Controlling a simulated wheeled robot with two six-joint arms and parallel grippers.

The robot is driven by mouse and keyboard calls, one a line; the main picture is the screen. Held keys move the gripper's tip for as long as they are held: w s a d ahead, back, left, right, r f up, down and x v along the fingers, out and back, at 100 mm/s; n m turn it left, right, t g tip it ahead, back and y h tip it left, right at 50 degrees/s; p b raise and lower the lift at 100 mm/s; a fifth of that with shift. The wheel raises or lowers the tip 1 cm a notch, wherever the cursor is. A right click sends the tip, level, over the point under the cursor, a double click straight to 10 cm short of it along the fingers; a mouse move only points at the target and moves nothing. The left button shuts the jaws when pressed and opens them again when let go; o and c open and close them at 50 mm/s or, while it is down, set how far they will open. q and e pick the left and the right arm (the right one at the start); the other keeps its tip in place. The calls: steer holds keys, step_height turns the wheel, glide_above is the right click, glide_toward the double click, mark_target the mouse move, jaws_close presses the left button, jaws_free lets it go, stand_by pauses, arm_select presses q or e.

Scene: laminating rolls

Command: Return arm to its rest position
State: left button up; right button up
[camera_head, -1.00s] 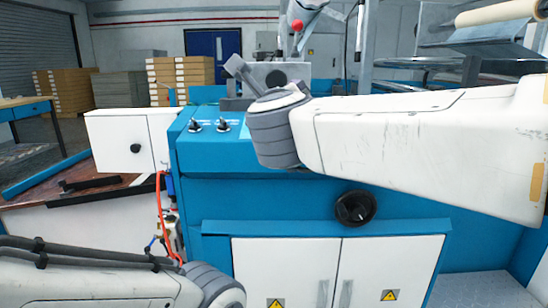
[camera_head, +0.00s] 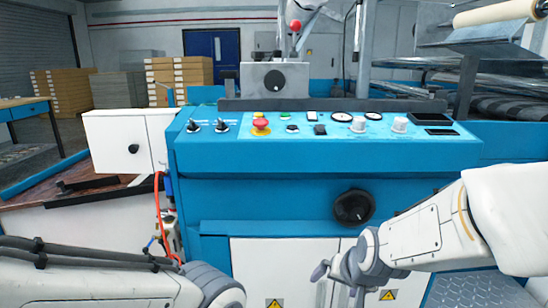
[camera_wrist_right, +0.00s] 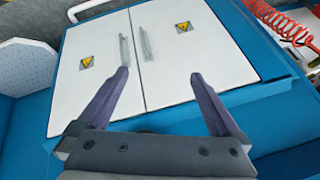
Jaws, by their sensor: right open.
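My right arm (camera_head: 425,238) comes in from the right in the head view, low in front of the machine's white cabinet doors. Its gripper (camera_head: 338,286) hangs at the lower middle, below the black knob. In the right wrist view the two fingers of the right gripper (camera_wrist_right: 160,88) are spread apart with nothing between them, and the white doors (camera_wrist_right: 158,55) lie beyond. My left arm (camera_head: 90,280) shows at the lower left in the head view; its gripper is out of view.
The blue machine (camera_head: 270,170) fills the middle, with a control panel (camera_head: 340,128) on top and a black knob (camera_head: 353,207) on its front. An orange hose (camera_head: 159,215) hangs at the left. An orange coiled cable (camera_wrist_right: 285,20) shows in the wrist view.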

steer(key=s+d+f+n+g+h, duration=0.1)
steer(key=s+d+f+n+g, duration=0.4)
steer(key=s, duration=0.4)
steer(key=s+a+r+n+g, duration=0.1)
steer(key=s+a+r+n, duration=0.15)
steer(key=s+a, duration=0.4)
steer(key=s+a+r+n, duration=0.2)
steer(key=s+a+n, duration=0.1)
steer(key=s+a, duration=0.35)
step_height(320, 180, up, 37)
steer(key=p, duration=3.6)
steer(key=shift+s+a+f+y, duration=0.15)
steer(key=shift+a+f+y, duration=0.05)
steer(key=shift+y, duration=0.2)
